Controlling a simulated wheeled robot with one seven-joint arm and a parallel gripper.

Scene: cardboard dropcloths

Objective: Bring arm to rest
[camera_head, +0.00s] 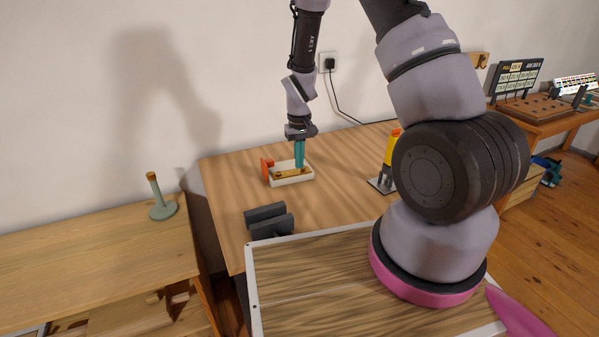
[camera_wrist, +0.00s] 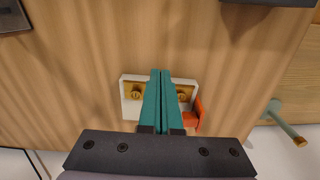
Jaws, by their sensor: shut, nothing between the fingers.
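My gripper (camera_head: 300,153) has teal fingers and points down over the wooden table, at a small white block (camera_head: 293,180) with a brass plate and an orange-red part (camera_head: 267,169) at its left end. In the wrist view the fingers (camera_wrist: 160,75) are together with nothing between them. They cover the middle of the white block (camera_wrist: 130,108), and brass knobs show on either side. The orange-red part (camera_wrist: 194,115) is at the lower right there. I cannot tell whether the fingertips touch the block.
The wooden table (camera_head: 340,205) also bears dark grey blocks (camera_head: 268,220) at the front left and a yellow-and-black item (camera_head: 389,150) on a plate at the right. A green stand (camera_head: 160,200) stands on the left bench. A wall socket (camera_head: 329,62) with a cord is behind.

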